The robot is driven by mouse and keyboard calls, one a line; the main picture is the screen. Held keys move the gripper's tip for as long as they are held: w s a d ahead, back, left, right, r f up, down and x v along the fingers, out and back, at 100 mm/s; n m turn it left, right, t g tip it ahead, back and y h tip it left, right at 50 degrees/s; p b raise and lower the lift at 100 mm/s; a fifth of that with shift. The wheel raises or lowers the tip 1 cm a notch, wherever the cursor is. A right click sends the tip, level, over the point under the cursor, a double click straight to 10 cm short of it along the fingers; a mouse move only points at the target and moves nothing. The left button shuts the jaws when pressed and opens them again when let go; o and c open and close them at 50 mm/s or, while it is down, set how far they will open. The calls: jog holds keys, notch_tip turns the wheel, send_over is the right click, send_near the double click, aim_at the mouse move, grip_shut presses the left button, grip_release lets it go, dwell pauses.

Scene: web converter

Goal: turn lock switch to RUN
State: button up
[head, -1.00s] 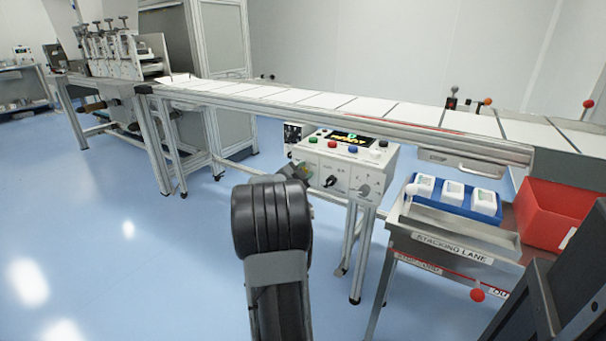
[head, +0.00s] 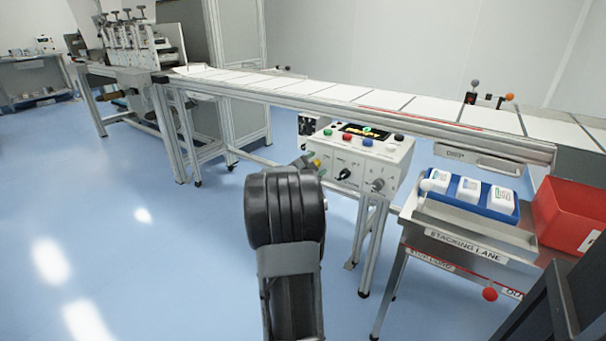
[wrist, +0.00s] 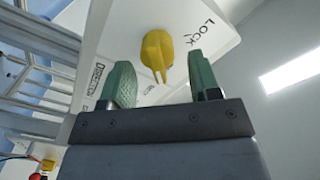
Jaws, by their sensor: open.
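The yellow lock switch (wrist: 156,52) is a knob with a forked tip on a pale panel, beside the printed word LOCK, in the wrist view. My gripper (wrist: 161,64) has its two green fingers apart, one to each side of the knob's lower end as seen here. No contact shows, and I cannot tell how deep the fingers reach. In the head view the white control box (head: 386,165) stands under the conveyor, with a small yellow part (head: 317,163) at its left end. My arm hides most of my gripper there. The RUN mark is not readable.
The conveyor (head: 300,90) runs above and behind the box. A steel stacking table (head: 470,240) with a blue tray (head: 440,176) and a red bin (head: 575,215) stands to the right. The blue floor (head: 120,260) at left is clear.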

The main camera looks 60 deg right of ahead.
jog(key=a+p, duration=0.2)
jog(key=a, duration=1)
jog(key=shift+a, duration=0.3)
jog(key=w+a+r+n+t+y+p, duration=0.6)
jog(key=a+r+n+p, duration=0.1)
jog(key=a+r+p, duration=0.25)
jog(key=w+a+r+n+t+y+p, duration=0.6)
jog(key=w+a+r+n+p, duration=0.15)
jog(key=a, duration=0.35)
jog(key=s+a+r+n+g+y+p, duration=0.2)
jog(key=s+a+r+n+y+p, duration=0.15)
jog(key=a, duration=0.35)
jog(key=s+a+r+n+g+y+p, duration=0.1)
jog(key=s+a+r+n+y+p, duration=0.25)
jog(key=a+p, duration=0.2)
jog(key=s+a+r+n+g+p, duration=0.3)
jog(key=s+a+n+g+p, duration=0.1)
jog(key=s, duration=0.6)
jog(key=shift+n+g+h+p, duration=0.4)
jog(key=shift+n+g+p, duration=0.2)
jog(key=shift+n+p, duration=0.35)
jog(key=shift+s, duration=0.1)
